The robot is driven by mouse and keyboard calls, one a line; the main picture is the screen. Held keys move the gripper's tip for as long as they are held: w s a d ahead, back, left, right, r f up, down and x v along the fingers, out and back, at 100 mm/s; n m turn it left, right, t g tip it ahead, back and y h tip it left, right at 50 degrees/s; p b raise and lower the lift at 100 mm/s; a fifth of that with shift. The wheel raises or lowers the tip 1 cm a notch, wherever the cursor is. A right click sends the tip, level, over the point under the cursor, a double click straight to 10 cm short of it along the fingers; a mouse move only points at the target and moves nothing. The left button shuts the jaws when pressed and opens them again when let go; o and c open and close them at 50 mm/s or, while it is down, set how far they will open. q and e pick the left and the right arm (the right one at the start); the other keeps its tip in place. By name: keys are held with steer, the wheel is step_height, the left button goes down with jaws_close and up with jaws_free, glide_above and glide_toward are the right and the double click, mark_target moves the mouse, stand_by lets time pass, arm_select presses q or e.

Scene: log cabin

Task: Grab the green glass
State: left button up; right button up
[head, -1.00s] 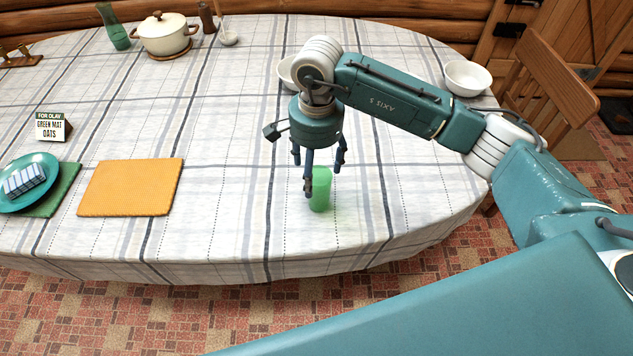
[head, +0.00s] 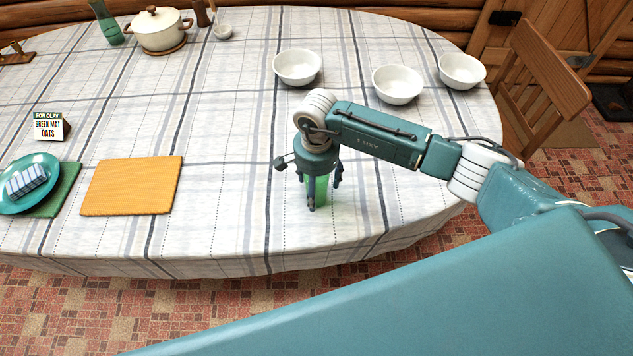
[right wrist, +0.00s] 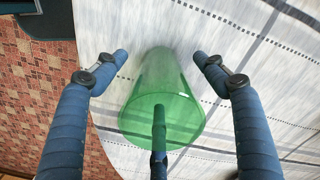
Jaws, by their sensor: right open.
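The green glass (head: 318,188) stands upright on the cloth-covered table, near its front edge. My right gripper (head: 322,194) points down over the glass, its fingers open and spread around it. A gap shows between the side fingers and the glass. The gripper partly hides the glass in the head view. My left gripper is not in view.
An orange mat (head: 131,186) lies left of the glass, with a teal plate (head: 40,164) farther left. Three white bowls, one of them the middle bowl (head: 398,85), stand behind my right arm. A cream pot (head: 160,30) is at the back. The cloth around the glass is clear.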

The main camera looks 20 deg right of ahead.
steer(key=shift+w+f, duration=0.1)
steer(key=shift+f, duration=0.1)
steer(key=shift+c, duration=0.5)
steer(key=c, duration=1.4)
steer(key=shift+r, duration=0.15)
